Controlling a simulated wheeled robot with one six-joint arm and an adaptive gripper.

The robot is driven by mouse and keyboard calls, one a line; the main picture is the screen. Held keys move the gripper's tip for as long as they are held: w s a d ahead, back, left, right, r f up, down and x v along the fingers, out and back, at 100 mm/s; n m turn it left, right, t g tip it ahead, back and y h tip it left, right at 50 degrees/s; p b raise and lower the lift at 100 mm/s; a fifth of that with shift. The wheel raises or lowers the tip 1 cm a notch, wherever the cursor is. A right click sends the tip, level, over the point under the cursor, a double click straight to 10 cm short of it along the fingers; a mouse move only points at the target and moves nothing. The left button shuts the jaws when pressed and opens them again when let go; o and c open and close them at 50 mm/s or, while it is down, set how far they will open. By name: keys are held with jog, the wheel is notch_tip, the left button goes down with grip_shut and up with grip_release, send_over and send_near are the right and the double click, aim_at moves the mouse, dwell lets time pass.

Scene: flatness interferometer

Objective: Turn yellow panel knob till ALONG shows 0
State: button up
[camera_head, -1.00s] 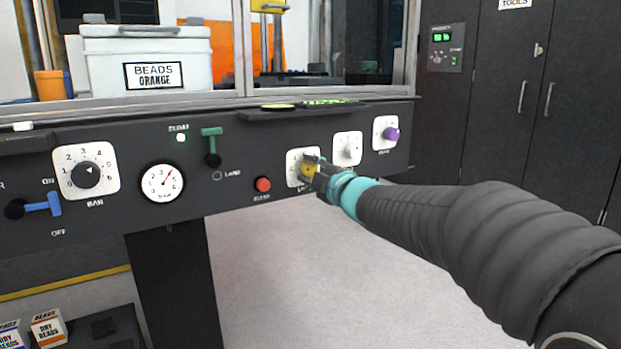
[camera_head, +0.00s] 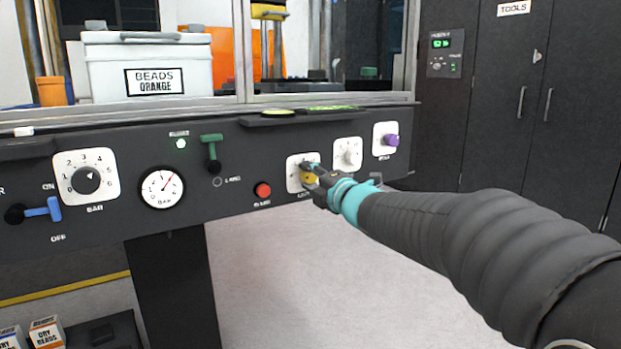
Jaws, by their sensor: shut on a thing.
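The yellow knob (camera_head: 307,179) sits on a white square plate (camera_head: 294,170) on the dark front panel, right of the red button. My gripper (camera_head: 310,175) reaches it from the right and is shut on the knob, hiding part of it and of its plate. The label under the knob is partly covered and unreadable. A green display (camera_head: 331,108) lies on the small shelf above the knobs, seen at a steep slant. I cannot read an ALONG value on it.
A white knob (camera_head: 349,155) and a purple knob (camera_head: 391,140) are close at the right of my gripper. A red button (camera_head: 263,190), a gauge (camera_head: 162,187), a green lever (camera_head: 211,150) and a blue lever (camera_head: 40,208) are to the left.

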jog(key=o, duration=1.2)
jog(key=shift+c, duration=0.2)
jog(key=v, duration=1.2)
